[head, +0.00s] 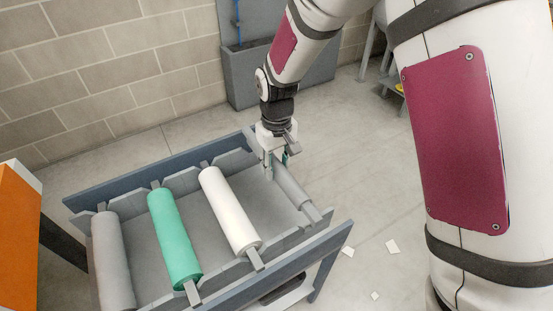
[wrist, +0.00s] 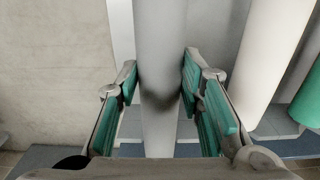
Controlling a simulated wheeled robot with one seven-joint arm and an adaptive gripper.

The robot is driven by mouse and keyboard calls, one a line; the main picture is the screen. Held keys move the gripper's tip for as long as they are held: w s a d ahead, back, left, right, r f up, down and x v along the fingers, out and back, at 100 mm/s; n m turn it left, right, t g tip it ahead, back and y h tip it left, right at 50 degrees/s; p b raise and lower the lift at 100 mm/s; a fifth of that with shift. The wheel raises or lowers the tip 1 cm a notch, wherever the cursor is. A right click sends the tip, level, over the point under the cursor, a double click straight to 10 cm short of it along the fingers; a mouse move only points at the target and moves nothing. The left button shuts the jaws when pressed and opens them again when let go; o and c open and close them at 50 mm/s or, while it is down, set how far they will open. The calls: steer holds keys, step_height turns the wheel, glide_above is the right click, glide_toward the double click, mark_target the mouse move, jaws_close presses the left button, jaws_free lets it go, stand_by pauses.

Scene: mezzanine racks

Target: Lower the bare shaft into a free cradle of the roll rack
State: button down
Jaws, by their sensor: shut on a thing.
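The bare shaft (head: 293,187) is a plain grey cylinder with a narrower end. It lies along the right end of the roll rack (head: 297,262), beside the white roll. My gripper (head: 276,164) is at its far part, shut on it from above. In the wrist view, the shaft (wrist: 160,35) runs between the two green-padded fingers (wrist: 160,80). The rack has blue-grey side rails and notched grey cradle bars. The shaft's near end is over or at the near bar; I cannot tell whether it is seated.
The rack also holds a white roll (head: 229,211), a green roll (head: 174,238) and a grey roll (head: 112,262), left of the shaft. An orange panel (head: 20,237) stands at the left. A block wall is behind. Paper scraps (head: 392,246) lie on the floor at right.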

steer(key=shift+f+b, duration=1.5)
steer(key=shift+f, duration=1.5)
steer(key=shift+f+b, duration=0.3)
steer(key=shift+f, duration=0.2)
steer(key=c, duration=1)
jaws_free()
step_height(320, 180, up, 11)
steer(key=shift+f, duration=0.15)
steer(key=shift+r, duration=0.7)
